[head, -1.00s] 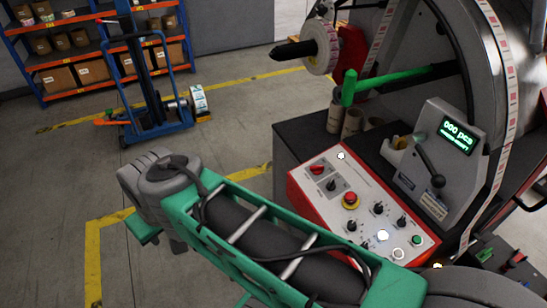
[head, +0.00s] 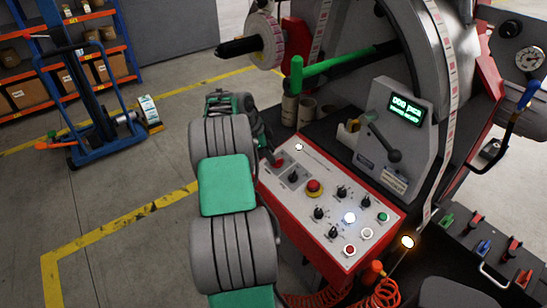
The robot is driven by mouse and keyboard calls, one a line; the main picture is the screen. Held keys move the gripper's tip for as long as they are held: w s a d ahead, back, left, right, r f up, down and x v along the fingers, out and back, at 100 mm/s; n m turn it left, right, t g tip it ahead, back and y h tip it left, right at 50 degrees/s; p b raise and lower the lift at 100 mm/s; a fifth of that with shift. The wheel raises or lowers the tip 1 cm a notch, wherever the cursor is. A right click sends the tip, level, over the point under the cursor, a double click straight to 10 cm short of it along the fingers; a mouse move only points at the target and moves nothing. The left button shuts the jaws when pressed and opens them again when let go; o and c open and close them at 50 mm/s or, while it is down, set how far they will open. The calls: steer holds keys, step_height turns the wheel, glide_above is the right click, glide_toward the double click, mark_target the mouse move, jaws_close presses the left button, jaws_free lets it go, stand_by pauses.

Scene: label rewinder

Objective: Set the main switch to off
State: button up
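The sloped white control panel (head: 335,205) with a red frame is on the front of the rewinder. A red rotary switch (head: 279,162), likely the main switch, sits at its upper left corner; its handle position is too small to read. My arm comes up from the bottom, left of the panel. My gripper (head: 266,142) is at the arm's far end, beside the panel's upper left corner and close to the red switch. Arm links partly hide it. I cannot see its fingertips clearly, nor whether it touches the switch.
A red emergency button (head: 314,187), black knobs (head: 318,212) and lit buttons (head: 349,218) crowd the panel. A counter display (head: 405,110) stands behind it, and a green bar (head: 330,69) above. Coiled orange hose (head: 375,295) hangs at the front.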

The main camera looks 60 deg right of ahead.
steer(key=x, duration=0.3)
steer(key=shift+d+f, duration=0.1)
steer(key=shift+f, duration=0.1)
steer(key=shift+c, duration=0.2)
jaws_close()
